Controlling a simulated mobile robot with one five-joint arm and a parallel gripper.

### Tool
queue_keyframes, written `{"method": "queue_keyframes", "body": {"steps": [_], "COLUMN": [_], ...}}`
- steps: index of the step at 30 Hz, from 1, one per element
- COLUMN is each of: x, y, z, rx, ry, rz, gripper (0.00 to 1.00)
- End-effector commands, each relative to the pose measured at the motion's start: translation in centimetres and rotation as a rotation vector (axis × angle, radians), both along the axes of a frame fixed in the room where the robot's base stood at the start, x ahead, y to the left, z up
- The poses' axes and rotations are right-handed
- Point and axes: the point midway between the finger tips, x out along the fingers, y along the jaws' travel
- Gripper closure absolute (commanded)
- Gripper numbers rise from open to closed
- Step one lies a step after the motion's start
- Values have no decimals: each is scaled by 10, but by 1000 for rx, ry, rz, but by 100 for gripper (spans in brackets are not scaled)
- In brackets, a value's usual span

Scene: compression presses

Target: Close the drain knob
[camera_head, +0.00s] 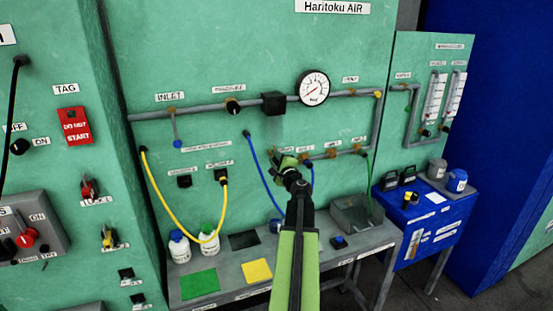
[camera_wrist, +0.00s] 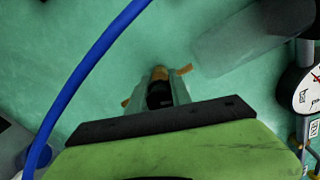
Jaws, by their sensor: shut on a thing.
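My gripper (camera_head: 287,160) is at the left end of the lower pipe row on the green panel, at the end of my raised green arm. In the wrist view its two fingers (camera_wrist: 160,88) close around a small dark knob (camera_wrist: 160,96) with a brass fitting (camera_wrist: 160,73) behind it. The fingers and wrist hide much of this knob. Its label is too small to read, so I cannot tell its name or its turned position. More brass fittings (camera_head: 332,154) sit to the right along the same row.
A blue hose (camera_head: 262,172) hangs left of my gripper and crosses the wrist view (camera_wrist: 82,75). A round gauge (camera_head: 313,87) is above. A yellow hose (camera_head: 158,195) hangs further left. Below is a grey bench (camera_head: 222,283) with bottles (camera_head: 180,247) and a grey box (camera_head: 357,214).

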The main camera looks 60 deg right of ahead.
Motion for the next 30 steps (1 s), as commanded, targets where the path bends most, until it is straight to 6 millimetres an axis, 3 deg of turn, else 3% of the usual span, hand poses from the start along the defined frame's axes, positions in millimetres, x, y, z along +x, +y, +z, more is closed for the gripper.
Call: {"method": "queue_keyframes", "body": {"steps": [13,30], "x": [0,0], "y": [2,2], "z": [-2,-3], "rx": [-225,-279], "ry": [168,208], "rz": [3,4], "gripper": [100,100]}}
